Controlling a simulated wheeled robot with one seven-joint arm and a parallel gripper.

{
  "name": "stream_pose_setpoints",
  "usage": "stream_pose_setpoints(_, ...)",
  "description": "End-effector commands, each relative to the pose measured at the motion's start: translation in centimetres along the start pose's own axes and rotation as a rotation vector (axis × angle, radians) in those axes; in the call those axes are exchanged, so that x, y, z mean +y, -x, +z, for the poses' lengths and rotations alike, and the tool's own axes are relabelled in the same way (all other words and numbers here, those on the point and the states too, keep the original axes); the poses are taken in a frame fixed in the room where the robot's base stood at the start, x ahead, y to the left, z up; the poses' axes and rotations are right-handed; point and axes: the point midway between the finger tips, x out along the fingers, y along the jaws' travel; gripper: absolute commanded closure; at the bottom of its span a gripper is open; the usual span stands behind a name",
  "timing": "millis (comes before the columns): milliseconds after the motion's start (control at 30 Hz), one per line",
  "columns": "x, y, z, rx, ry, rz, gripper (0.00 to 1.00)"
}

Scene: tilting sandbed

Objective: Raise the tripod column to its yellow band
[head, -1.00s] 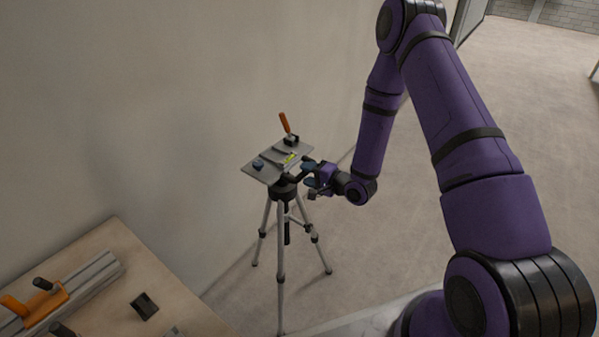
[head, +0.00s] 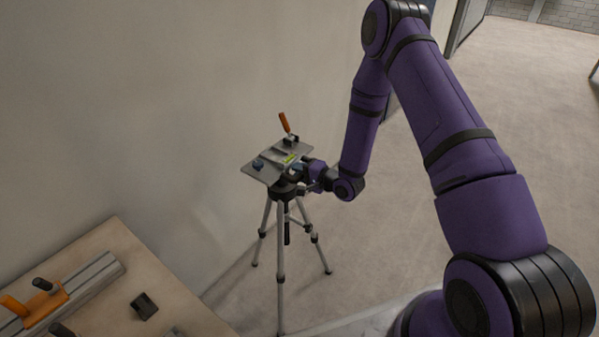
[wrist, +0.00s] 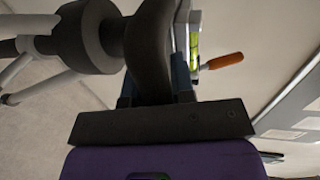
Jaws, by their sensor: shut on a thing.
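The tripod (head: 281,240) stands on the floor on spread silver legs. Its grey top plate (head: 262,169) carries a yellow-green level vial (head: 289,158) and an orange-handled lever (head: 284,124). My gripper (head: 295,178) is just under the plate, at its right side. In the wrist view, my gripper (wrist: 153,90) is shut on the black upper part of the tripod column (wrist: 148,45), with a finger on each side. The black collar and legs (wrist: 85,38) lie to the left there, the vial (wrist: 194,42) to the right. No yellow band shows on the column.
The wall is close behind the tripod. A wooden bench (head: 100,285) at lower left holds a metal rail with an orange carriage (head: 42,303) and a small black block (head: 144,306). Open floor (head: 470,230) lies to the right.

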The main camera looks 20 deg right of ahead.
Motion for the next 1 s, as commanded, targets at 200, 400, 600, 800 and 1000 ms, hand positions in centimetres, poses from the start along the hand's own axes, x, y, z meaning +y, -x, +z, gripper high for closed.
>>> stream_pose_setpoints(200, -2.2, 0.4, -0.2, 0.003, -0.001, -0.006, 1.0)
stream_pose_setpoints(400, -6.0, 1.2, -0.2, 0.004, 0.001, -0.009, 1.0)
stream_pose_setpoints(600, -9.8, 2.0, -0.3, 0.005, 0.002, -0.011, 1.0)
stream_pose_setpoints(800, -12.9, 2.6, -0.2, 0.003, 0.003, -0.011, 1.0)
stream_pose_setpoints(1000, -14.0, 2.9, -0.2, 0.002, 0.003, -0.009, 1.0)
